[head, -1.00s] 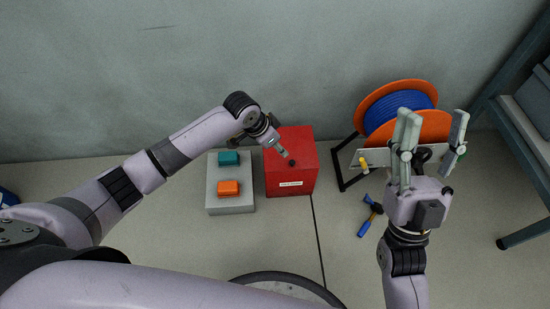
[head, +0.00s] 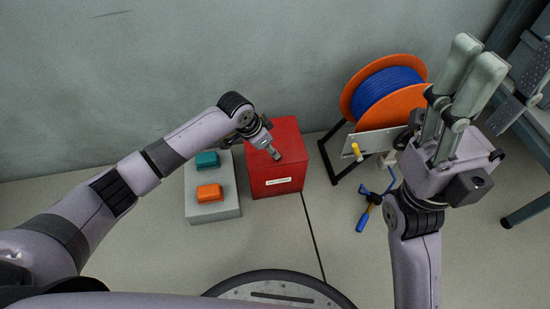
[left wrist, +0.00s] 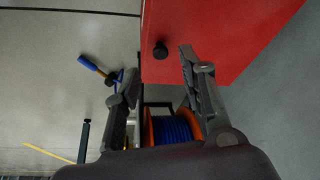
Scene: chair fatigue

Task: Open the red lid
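The red box (head: 290,140) with its red lid stands on the floor near the wall, a white label (head: 279,181) on its front. The lid looks closed. My left gripper (head: 273,153) is over the lid and hides the knob in the head view. In the left wrist view, the red surface (left wrist: 215,30) fills the upper right, and a small black knob (left wrist: 160,50) shows just beyond the gap between the open, empty fingers (left wrist: 160,75). I see no contact. My right gripper (head: 478,55) is raised at the right, with nothing visible in it; its fingers overlap in view.
A grey block with a teal button (head: 207,160) and an orange button (head: 209,193) stands left of the box. An orange reel with blue cable (head: 388,90) stands on a frame to the right. A blue-handled tool (head: 363,220) lies on the floor. A shelf rack (head: 535,120) is far right.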

